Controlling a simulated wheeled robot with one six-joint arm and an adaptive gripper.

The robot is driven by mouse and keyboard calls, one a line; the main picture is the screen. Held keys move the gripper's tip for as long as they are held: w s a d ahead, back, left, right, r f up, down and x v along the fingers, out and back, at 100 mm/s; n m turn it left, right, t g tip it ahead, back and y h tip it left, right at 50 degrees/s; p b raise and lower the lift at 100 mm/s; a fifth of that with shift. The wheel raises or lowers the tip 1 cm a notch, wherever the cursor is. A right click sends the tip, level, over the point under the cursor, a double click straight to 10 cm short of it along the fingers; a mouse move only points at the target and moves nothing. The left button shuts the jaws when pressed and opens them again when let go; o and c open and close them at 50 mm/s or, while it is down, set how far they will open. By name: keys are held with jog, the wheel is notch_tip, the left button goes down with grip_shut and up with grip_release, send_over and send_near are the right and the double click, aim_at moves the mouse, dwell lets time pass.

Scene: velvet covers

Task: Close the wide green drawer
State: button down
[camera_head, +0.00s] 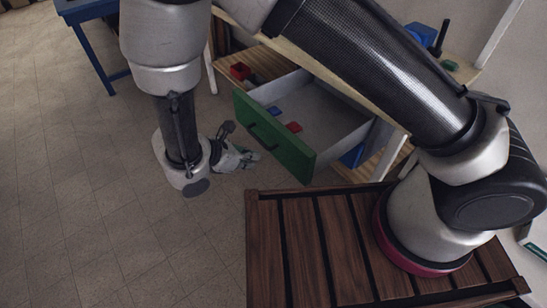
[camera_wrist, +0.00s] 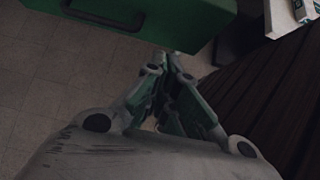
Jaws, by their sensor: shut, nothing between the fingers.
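The wide green drawer (camera_head: 272,139) is pulled well out from a wooden workbench in the head view. Its green front has a dark bar handle (camera_head: 262,137), and its grey inside holds small red and blue items. My gripper (camera_head: 248,158) is just in front of the green front, near the handle, low beside it. In the wrist view my gripper (camera_wrist: 172,62) is shut and empty, its fingertips close to the green front (camera_wrist: 190,22). The handle (camera_wrist: 100,14) shows to the left of the fingertips. I cannot tell whether the fingers touch the front.
The wooden workbench (camera_head: 462,72) stands behind the drawer, with a red box (camera_head: 240,71) on its lower shelf to the left. A blue table (camera_head: 84,14) is at the upper left. The tiled floor (camera_head: 80,190) at left is clear.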

jog(key=shift+w+d+f, duration=0.95)
jog(key=shift+d+f, duration=0.05)
jog(key=shift+d, duration=0.4)
jog(key=shift+w+d+f, duration=0.9)
jog(key=shift+d+f, duration=0.05)
jog(key=shift+d, duration=0.45)
jog(key=shift+w+d+f, duration=0.95)
jog(key=shift+d+f, duration=0.05)
jog(key=shift+d, duration=0.4)
